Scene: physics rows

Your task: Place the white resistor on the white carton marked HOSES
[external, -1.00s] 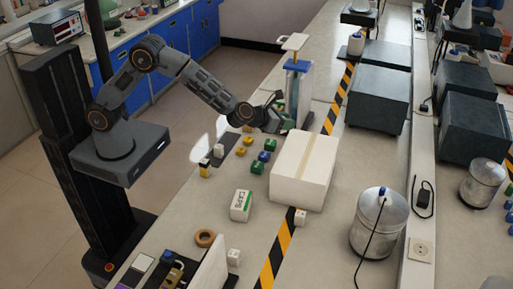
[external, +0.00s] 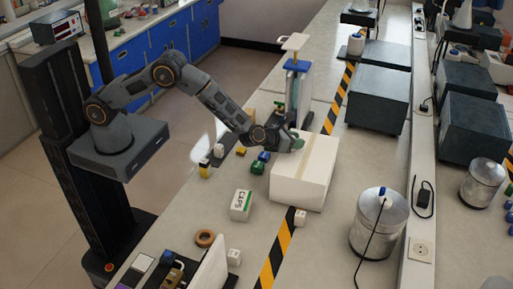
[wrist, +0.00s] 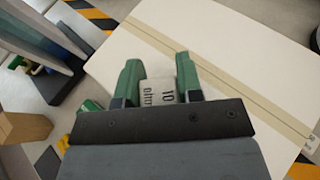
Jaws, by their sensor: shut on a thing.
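My gripper (external: 297,143) is at the far left part of the top of the large white carton (external: 300,182). In the wrist view its green fingers (wrist: 158,82) are shut on a small white block with dark print, the white resistor (wrist: 158,94). The carton top (wrist: 245,65), with a tan tape seam, lies beneath it. I cannot tell whether the resistor touches the top. In the external view the fingers hide the resistor. No HOSES mark is readable on the carton's visible faces.
A small white box marked CAPS (external: 241,205) stands left of the carton. Blue and green blocks (external: 258,167) lie by its left side. A blue-topped stand (external: 298,90) rises behind. A metal canister (external: 377,225) stands at right. The carton top's right part is clear.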

